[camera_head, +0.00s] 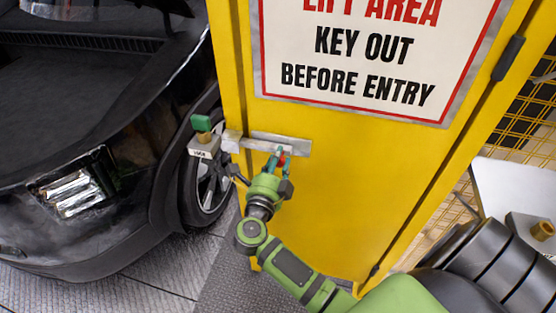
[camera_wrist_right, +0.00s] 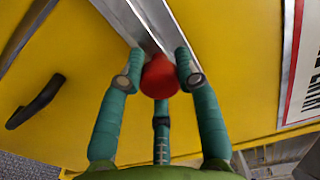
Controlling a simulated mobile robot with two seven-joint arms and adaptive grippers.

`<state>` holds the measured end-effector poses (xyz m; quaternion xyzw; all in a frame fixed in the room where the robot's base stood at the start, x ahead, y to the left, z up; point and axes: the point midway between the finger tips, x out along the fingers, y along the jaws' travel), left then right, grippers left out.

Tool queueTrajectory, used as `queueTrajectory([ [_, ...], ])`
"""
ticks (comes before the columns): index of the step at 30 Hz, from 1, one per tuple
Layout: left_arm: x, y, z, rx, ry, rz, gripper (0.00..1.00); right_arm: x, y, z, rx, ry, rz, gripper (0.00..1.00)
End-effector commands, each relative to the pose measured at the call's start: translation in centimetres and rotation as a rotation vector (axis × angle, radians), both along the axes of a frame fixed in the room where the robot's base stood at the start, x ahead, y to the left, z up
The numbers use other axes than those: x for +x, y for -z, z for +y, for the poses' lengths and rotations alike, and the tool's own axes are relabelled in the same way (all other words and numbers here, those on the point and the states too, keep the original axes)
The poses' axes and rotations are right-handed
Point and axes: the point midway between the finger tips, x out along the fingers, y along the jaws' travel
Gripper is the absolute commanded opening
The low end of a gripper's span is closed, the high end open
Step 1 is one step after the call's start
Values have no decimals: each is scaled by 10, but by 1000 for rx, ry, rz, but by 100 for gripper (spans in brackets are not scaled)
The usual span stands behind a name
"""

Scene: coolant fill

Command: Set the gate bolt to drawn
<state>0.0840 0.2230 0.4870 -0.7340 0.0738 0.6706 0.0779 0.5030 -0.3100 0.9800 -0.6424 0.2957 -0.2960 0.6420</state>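The gate bolt (camera_head: 262,139) is a flat silver bar lying level on the yellow gate (camera_head: 330,190), near its left edge. Its left end is at a pale block (camera_head: 232,141) on the gate edge; I cannot tell how far it reaches in. The bolt's red knob (camera_wrist_right: 160,77) sits below a silver rail in the right wrist view. My right gripper (camera_head: 281,156) is at the knob, its green fingers (camera_wrist_right: 159,80) closed around both sides and a third finger below. In the head view the fingers mostly hide the knob. My left gripper is not in view.
A grey post top with a green knob (camera_head: 201,123) stands beside the gate's left edge. A black car (camera_head: 90,170) is at left. A black handle (camera_wrist_right: 36,101) is on the gate near my gripper. A warning sign (camera_head: 365,60) is above. A white surface (camera_head: 510,190) is at right.

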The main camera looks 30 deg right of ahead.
Motion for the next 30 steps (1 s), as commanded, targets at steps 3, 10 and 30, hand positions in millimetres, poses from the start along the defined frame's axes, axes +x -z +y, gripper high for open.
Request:
queueTrajectory([
  [3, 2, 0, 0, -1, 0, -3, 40, 0, 0, 0, 1, 0, 1, 0],
  [10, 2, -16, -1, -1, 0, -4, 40, -15, -3, -13, 1, 3, 6, 0],
  [30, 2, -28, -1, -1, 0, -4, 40, -39, 1, -34, -1, 5, 2, 59],
])
